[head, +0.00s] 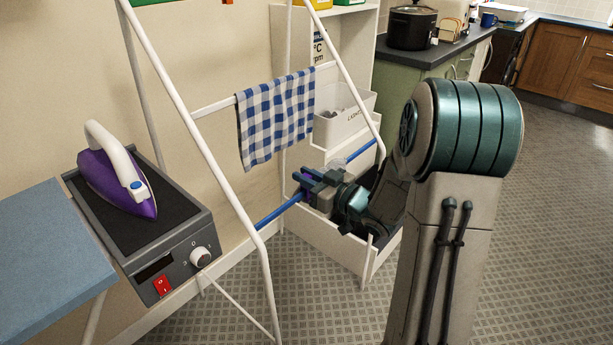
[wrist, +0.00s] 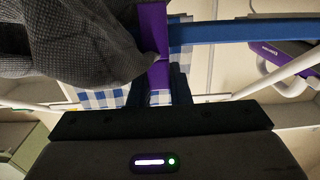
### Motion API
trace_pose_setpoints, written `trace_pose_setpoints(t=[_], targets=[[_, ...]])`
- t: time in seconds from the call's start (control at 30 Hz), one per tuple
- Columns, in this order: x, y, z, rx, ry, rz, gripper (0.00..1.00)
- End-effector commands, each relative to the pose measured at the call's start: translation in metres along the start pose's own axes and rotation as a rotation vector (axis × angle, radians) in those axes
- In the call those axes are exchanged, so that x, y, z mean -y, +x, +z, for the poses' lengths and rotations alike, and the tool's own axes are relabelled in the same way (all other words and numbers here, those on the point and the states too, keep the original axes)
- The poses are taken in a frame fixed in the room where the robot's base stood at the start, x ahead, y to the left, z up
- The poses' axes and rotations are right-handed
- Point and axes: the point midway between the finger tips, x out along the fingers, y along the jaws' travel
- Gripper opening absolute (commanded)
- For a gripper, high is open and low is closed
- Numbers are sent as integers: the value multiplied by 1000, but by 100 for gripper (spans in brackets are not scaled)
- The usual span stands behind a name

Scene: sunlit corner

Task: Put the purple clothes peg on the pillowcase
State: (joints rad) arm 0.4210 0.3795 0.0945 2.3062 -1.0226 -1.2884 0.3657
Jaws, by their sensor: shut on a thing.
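The purple clothes peg (wrist: 152,28) is between the fingertips of my gripper (wrist: 160,80) in the wrist view. My gripper is shut on it, beside a blue rail of the airer (wrist: 235,30). In the head view my gripper (head: 303,180) is low at that rail, with a little purple (head: 310,177) showing at its fingers. A blue-and-white checked cloth (head: 275,118) hangs on the airer's upper white bar, above my gripper; it may be the pillowcase. It also shows behind the fingers in the wrist view (wrist: 100,98). Dark grey fabric (wrist: 65,45) is close beside the peg.
The white airer frame (head: 190,125) slopes around my gripper. White shelving with a bin (head: 345,125) stands behind. A purple iron (head: 115,180) rests on a grey unit (head: 195,225) at the left, next to a blue board (head: 45,245). Open floor (head: 540,230) lies at the right.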

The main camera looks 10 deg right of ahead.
Motion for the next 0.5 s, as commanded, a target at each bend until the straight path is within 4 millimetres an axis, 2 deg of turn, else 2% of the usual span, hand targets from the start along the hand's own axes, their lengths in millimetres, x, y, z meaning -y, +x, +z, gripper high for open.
trace_pose_setpoints(t=[0.37,0.4,0.47,0.5], targets=[[0,-1,4,4,2,2,0],[0,-1,4,4,2,2,23],[0,-1,4,4,2,2,39],[0,0,4,3,2,2,42]])
